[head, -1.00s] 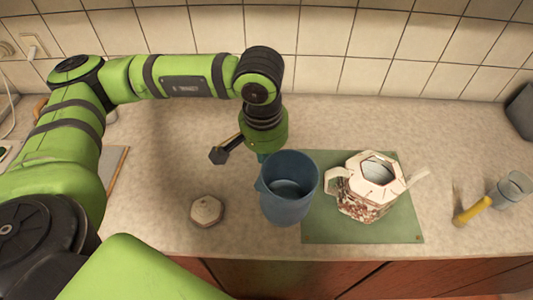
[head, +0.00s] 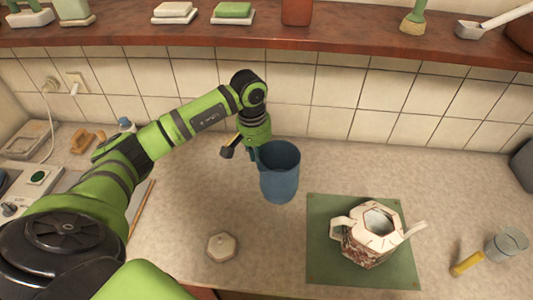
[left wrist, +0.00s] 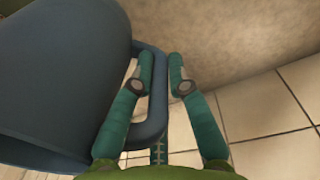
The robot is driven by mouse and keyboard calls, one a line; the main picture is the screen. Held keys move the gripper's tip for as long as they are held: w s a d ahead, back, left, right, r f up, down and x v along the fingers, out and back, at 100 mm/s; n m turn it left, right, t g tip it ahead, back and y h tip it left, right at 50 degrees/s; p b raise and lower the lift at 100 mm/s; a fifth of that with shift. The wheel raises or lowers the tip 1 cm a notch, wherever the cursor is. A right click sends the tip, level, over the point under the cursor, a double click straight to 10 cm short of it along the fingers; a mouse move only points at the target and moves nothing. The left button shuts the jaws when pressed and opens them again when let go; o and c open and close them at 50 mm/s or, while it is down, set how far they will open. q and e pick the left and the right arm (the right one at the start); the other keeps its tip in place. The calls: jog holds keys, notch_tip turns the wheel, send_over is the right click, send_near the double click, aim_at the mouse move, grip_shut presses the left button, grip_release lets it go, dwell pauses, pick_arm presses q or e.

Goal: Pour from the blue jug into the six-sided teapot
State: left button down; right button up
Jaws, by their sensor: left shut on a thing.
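The blue jug (head: 279,180) is upright, left of and behind the six-sided teapot (head: 368,247) in the head view. Whether its base touches the counter is unclear. My left gripper (head: 257,152) is at the jug's left rear, partly hidden. In the left wrist view, its fingers (left wrist: 162,75) are closed around the handle of the jug (left wrist: 60,75). The white patterned teapot stands open on a green mat (head: 325,275), handle left, spout right. A white six-sided lid (head: 221,246) lies on the counter, left of the mat. My right gripper is out of view.
A clear glass (head: 506,245) and a yellow-handled thing (head: 466,264) are right of the mat. A tiled wall (head: 330,95) and a brown shelf (head: 350,48) are behind. The counter between the jug and the mat is clear.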

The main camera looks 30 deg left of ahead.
pick_arm(q)
jog(key=shift+w+f+b, duration=0.15)
jog(key=shift+f+b, duration=0.5)
jog(key=shift+f, duration=0.75)
notch_tip(320, 180, down, 2)
jog(key=shift+f+b, duration=0.15)
jog(key=shift+b, duration=0.3)
jog(key=shift+f+b, duration=0.3)
jog(key=shift+f, duration=0.45)
jog(key=shift+f+b, duration=0.5)
jog(key=shift+b, duration=0.1)
jog(key=c, duration=1.1)
grip_release()
jog(key=shift+s+f, duration=0.15)
jog(key=shift+s, duration=0.05)
jog(key=r, duration=1.2)
jog(key=shift+s+a+r, duration=0.2)
jog(key=shift+s+a, duration=0.1)
jog(key=shift+a, duration=0.05)
